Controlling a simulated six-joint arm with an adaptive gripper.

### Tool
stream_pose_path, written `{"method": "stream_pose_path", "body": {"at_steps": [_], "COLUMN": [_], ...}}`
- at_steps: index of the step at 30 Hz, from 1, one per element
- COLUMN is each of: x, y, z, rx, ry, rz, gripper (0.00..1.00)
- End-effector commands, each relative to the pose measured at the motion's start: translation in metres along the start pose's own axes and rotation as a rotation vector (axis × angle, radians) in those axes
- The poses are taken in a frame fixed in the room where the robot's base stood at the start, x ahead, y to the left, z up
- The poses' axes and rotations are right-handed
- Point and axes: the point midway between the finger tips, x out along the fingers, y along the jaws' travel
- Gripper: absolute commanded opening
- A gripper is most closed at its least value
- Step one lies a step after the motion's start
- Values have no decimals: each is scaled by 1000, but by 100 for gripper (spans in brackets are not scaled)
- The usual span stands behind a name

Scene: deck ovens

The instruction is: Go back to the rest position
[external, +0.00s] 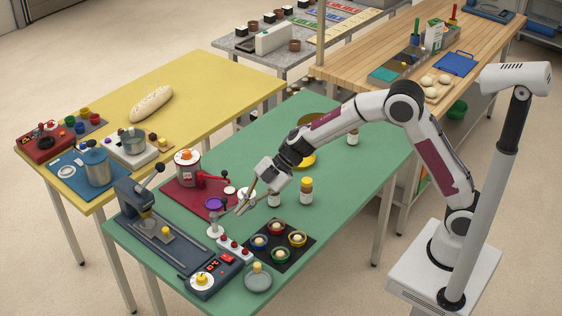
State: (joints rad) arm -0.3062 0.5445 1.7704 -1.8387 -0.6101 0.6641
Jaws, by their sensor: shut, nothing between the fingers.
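My gripper (247,200) is above the green table (345,178), pointing down and to the left. Its fingers are together, and I see nothing held between them. It is beside the small white bottles and near the purple-topped cup (215,204). My arm reaches in from the white base at the right, bent high at the elbow. Part of the table behind the arm is hidden.
A black mat (279,258) with several coloured bowls, a red machine (187,170) and a grey press (135,200) are nearby. The table's right part is mostly clear.

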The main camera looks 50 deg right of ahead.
Motion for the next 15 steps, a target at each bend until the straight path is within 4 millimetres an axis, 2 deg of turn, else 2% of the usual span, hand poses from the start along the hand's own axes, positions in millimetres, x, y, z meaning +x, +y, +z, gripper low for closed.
{"method": "stream_pose_path", "body": {"at_steps": [8,11,15], "x": [-6,-20,-51], "y": [30,40,49], "z": [47,64,87], "rx": [75,123,200], "ry": [-149,-218,-317], "rz": [173,244,335], "gripper": [0,0,0]}}
